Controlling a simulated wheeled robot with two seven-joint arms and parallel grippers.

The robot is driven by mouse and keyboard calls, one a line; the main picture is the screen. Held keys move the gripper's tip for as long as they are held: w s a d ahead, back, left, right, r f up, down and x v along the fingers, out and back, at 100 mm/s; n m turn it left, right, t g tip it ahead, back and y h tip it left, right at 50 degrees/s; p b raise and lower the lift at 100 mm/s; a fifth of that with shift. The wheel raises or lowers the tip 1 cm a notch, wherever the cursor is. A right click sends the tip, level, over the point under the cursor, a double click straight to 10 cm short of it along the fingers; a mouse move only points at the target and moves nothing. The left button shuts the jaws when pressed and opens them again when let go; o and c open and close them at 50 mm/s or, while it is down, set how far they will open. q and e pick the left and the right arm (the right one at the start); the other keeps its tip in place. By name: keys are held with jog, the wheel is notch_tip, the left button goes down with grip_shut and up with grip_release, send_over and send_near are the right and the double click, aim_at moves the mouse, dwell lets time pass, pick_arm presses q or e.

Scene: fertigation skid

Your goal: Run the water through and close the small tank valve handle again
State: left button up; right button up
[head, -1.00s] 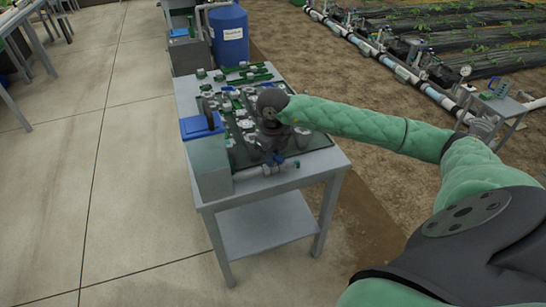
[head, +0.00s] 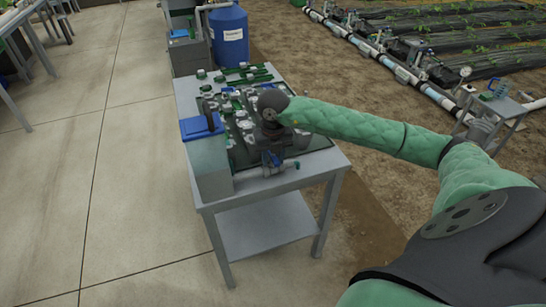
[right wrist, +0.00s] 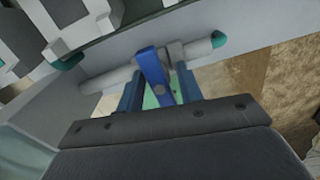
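A small valve with a blue handle sits on a pale pipe (head: 291,166) at the front edge of the grey table (head: 250,185). In the right wrist view, the blue handle (right wrist: 151,75) points from the pipe (right wrist: 108,81) toward my gripper, across the pipe's line. My right gripper (right wrist: 160,92) has its two fingers apart, one on each side of the handle. The handle lies nearer the left finger; whether they touch I cannot tell. In the head view the right gripper (head: 272,157) is over the valve and partly hides it. My left gripper is out of view.
Several fittings and green parts cover the tabletop behind the valve. A blue barrel (head: 229,38) stands behind the table. Bare concrete floor (head: 110,180) lies to the left.

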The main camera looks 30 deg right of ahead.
jog(key=shift+o, duration=0.5)
jog(key=shift+r, duration=0.1)
jog(key=shift+r, duration=0.2)
notch_tip(320, 180, up, 10)
jog(key=p, duration=0.4)
jog(key=shift+f, duration=0.25)
